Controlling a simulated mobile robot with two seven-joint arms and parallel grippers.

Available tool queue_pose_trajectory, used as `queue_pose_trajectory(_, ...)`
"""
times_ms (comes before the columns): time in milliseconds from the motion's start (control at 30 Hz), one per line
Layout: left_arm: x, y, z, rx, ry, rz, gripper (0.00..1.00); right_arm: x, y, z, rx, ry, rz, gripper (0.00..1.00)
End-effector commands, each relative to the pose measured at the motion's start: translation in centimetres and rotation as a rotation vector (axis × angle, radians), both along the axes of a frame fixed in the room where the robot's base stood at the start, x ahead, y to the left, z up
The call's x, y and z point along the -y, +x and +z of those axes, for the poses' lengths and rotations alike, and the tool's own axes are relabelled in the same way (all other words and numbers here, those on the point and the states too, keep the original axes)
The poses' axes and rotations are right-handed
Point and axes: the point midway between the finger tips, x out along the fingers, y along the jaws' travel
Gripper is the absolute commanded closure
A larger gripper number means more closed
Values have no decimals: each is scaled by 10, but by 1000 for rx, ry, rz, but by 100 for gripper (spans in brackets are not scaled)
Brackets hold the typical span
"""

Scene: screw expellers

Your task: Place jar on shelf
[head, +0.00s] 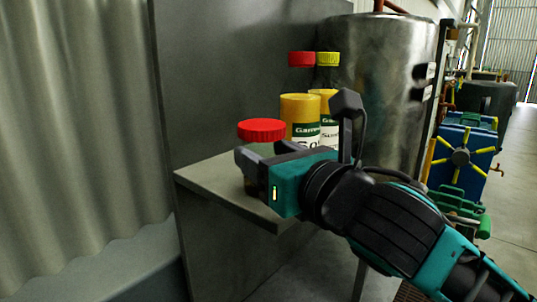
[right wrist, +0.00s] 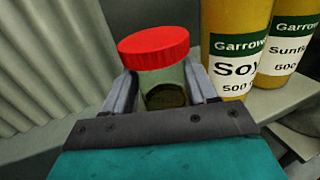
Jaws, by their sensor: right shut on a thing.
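A jar with a red screw lid (head: 262,130) is at the front of a grey shelf (head: 205,185) in the head view. My right gripper (right wrist: 163,85) is shut on the jar, with one finger on each side of its clear body below the lid. The jar (right wrist: 155,48) looks close to upright in the right wrist view, and dark contents show low inside it. The gripper hides the jar's base in the head view, so I cannot tell whether it touches the shelf. My left gripper is not in view.
Two bottles of yellow oil, a Soy one (right wrist: 235,50) and a Sunflower one (right wrist: 292,45), stand just right of and behind the jar. A grey panel (head: 230,70) rises behind the shelf.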

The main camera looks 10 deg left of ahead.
Motion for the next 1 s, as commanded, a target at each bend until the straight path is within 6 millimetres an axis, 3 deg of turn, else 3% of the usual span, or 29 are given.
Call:
queue_pose_trajectory(133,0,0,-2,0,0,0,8,0,0,-3,1,0,0,95)
queue_pose_trajectory(167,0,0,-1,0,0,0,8,0,0,-3,-1,-1,0,40)
queue_pose_trajectory(300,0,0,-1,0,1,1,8,0,0,-3,-1,-1,0,28)
queue_pose_trajectory(667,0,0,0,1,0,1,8,3,-3,0,1,-1,-1,28)
queue_pose_trajectory(1000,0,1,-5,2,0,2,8,43,-53,0,4,-3,-2,28)
